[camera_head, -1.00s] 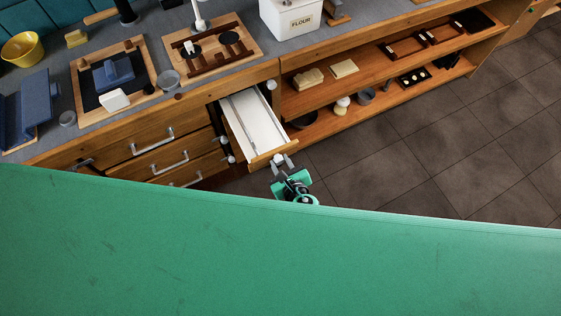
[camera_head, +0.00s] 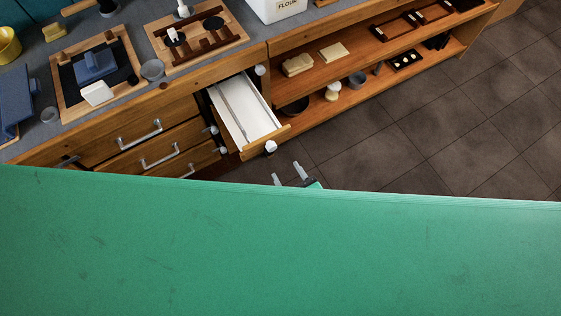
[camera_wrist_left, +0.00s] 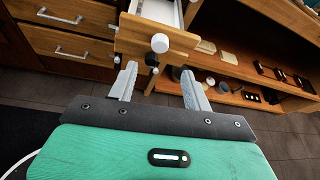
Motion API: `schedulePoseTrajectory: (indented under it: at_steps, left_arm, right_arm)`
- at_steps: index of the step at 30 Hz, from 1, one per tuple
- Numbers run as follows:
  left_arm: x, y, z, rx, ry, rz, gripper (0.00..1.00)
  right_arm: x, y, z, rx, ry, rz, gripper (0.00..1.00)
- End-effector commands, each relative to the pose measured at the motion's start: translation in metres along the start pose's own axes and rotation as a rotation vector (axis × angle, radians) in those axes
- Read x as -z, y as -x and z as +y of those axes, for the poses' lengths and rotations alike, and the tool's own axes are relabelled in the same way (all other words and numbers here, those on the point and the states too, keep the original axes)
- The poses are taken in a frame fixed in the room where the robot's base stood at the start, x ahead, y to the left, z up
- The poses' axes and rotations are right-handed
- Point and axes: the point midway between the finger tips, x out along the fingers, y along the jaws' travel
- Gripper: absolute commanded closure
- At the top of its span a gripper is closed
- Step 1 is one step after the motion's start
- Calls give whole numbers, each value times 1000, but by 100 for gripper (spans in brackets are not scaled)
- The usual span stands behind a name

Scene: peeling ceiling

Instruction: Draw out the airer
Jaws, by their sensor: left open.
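The airer appears to be the narrow pull-out unit (camera_head: 246,112) with a pale interior and a wooden front; it stands out from the wooden counter. Its round white knob (camera_head: 270,146) is on the front. The wrist view also shows the wooden front (camera_wrist_left: 150,38) and the knob (camera_wrist_left: 160,43). My left gripper (camera_head: 289,174) is open and empty, just off the knob and apart from it. In the wrist view its fingers (camera_wrist_left: 160,78) are spread, with the knob beyond the gap between them. My right gripper is not in view.
Drawers with metal handles (camera_head: 160,155) lie left of the pull-out. Open shelves (camera_head: 350,70) with small items are on the right. The dark tiled floor (camera_head: 430,130) is clear. A large green surface hides the lower part of the head view.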

Motion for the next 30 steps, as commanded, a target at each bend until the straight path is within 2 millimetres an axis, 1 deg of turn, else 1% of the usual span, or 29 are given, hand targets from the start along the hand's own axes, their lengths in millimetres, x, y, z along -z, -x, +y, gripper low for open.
schedulePoseTrajectory:
  at_steps: [1, 3, 6, 9, 26, 29, 30]
  left_arm:
    - [2, 8, 0, 0, 2, 2, 50]
    - [1, 17, 0, 0, 2, 1, 50]
    - [0, 25, 0, 0, 2, 0, 50]
    - [0, 29, 0, 0, 1, -1, 50]
    - [0, 29, 0, 0, 1, 0, 50]
    - [13, 23, 3, 4, 9, 27, 50]
    - [25, 18, 6, 7, 19, 53, 50]
  right_arm:
    - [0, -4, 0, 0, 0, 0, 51]
    - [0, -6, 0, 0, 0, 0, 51]
    - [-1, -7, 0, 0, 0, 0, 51]
    - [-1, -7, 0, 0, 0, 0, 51]
    - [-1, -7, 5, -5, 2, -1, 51]
    - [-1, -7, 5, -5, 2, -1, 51]
    - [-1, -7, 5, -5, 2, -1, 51]
